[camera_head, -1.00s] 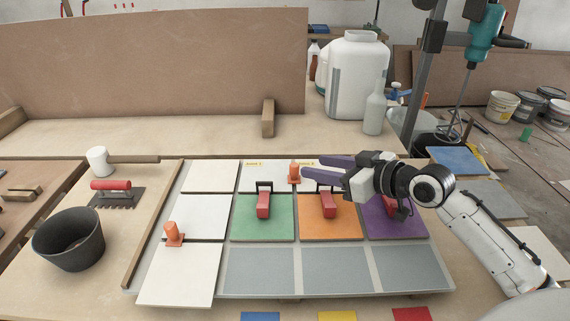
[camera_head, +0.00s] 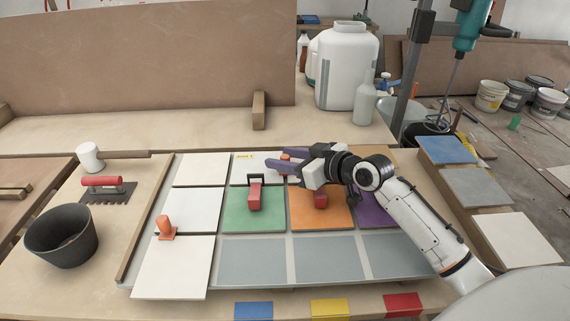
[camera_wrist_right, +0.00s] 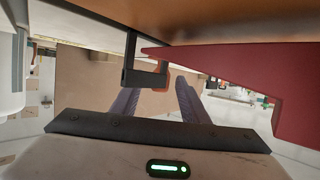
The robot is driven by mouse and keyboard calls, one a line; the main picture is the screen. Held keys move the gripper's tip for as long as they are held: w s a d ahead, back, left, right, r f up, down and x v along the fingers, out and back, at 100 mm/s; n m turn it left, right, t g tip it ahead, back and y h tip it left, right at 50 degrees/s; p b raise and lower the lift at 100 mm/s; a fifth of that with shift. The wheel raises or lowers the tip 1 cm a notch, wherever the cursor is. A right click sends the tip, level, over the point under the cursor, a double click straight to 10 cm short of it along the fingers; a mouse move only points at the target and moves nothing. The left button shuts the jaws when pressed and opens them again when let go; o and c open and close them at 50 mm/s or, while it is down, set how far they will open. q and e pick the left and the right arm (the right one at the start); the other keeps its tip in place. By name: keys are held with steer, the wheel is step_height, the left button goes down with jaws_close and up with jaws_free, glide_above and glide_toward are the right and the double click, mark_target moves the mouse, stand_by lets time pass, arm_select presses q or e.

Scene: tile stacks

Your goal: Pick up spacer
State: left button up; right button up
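A second orange spacer (camera_head: 166,228) stands at the left, on the white tiles. My left gripper is not in view.
Red-handled holders sit on the green tile (camera_head: 237,222) and the orange tile (camera_head: 305,221), close beside my right gripper. A purple tile (camera_head: 371,213) lies under my right arm. A black bucket (camera_head: 61,242), trowel (camera_head: 106,190) and mallet (camera_head: 90,157) are at left.

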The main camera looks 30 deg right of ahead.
jaws_close()
steer(key=shift+r, duration=0.1)
